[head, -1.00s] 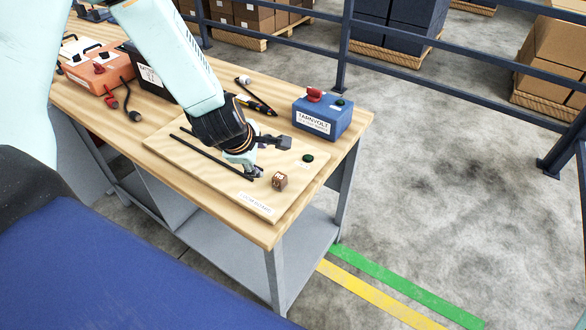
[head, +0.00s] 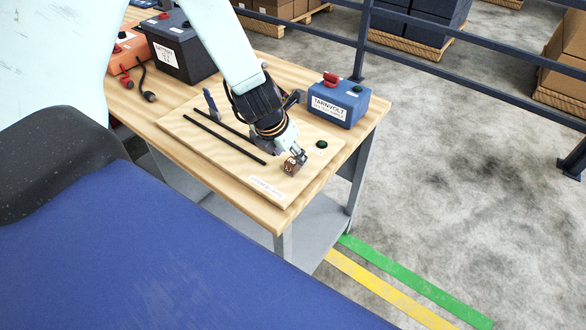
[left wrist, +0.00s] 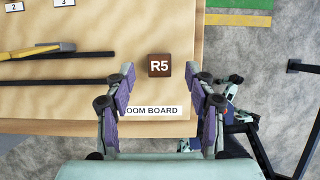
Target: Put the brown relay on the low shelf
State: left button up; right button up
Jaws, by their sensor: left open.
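The brown relay (head: 291,166), a small cube, sits on the wooden board near its right front part. In the left wrist view the relay (left wrist: 159,66) shows "R5" on its top. My left gripper (head: 297,157) is open and close over the relay, hiding part of it in the head view. In the left wrist view the open fingers (left wrist: 160,74) stand apart on either side, with the relay between and just beyond the tips. The low shelf (head: 318,225) is a grey plate under the table, partly hidden by the table top and a leg. My right gripper is not in view.
A black battery (head: 178,48) and an orange box (head: 125,50) stand at the left.

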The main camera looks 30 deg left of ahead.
aim_at(294, 160)
pick_arm(q)
jog(key=b+x, duration=0.1)
jog(key=x, duration=0.2)
jog(key=shift+w+f+b, duration=0.25)
jog(key=shift+f+b, duration=0.1)
jog(key=shift+b, duration=0.05)
jog(key=shift+w+f, duration=0.3)
jog(key=shift+f, duration=0.05)
jog(key=shift+r, duration=0.1)
jog(key=shift+c, duration=0.2)
jog(key=shift+s, duration=0.1)
jog(key=shift+c, duration=0.8)
jog(key=c, duration=0.6)
grip_shut()
jog(key=shift+r, duration=0.1)
